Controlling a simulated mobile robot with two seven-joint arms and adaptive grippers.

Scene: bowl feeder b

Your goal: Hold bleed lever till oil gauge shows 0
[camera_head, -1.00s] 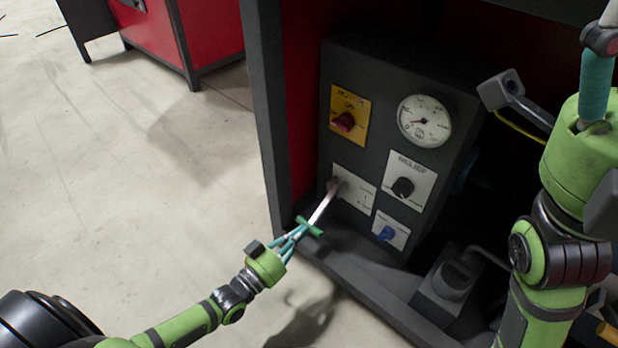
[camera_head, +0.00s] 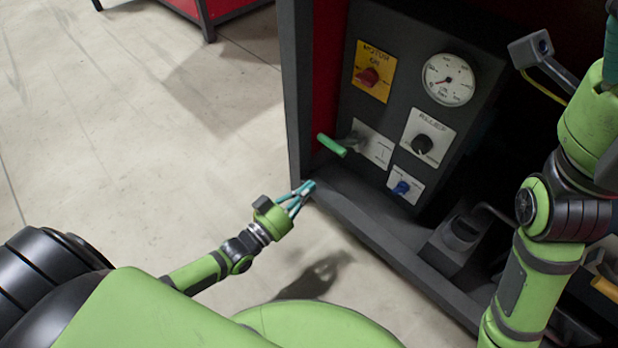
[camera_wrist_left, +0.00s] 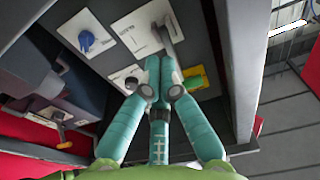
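The bleed lever's green handle (camera_head: 332,145) sticks out to the left from its white plate (camera_head: 374,145) on the dark panel. The round white oil gauge (camera_head: 448,79) sits at the panel's top right; its needle points to the lower left, but the exact reading is too small to tell. My left gripper (camera_head: 309,186) is below and left of the handle, apart from it, with its fingers together and nothing visible between them. In the left wrist view its fingertips (camera_wrist_left: 160,66) meet in front of the panel, partly covering the lever's grey arm (camera_wrist_left: 167,38). My right gripper is out of view.
A yellow motor plate with red knob (camera_head: 368,76), a black selector knob (camera_head: 422,144) and a blue knob (camera_head: 401,187) surround the lever. A dark frame post (camera_head: 297,90) stands left of the panel, above a low sill. Open floor (camera_head: 130,140) lies left.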

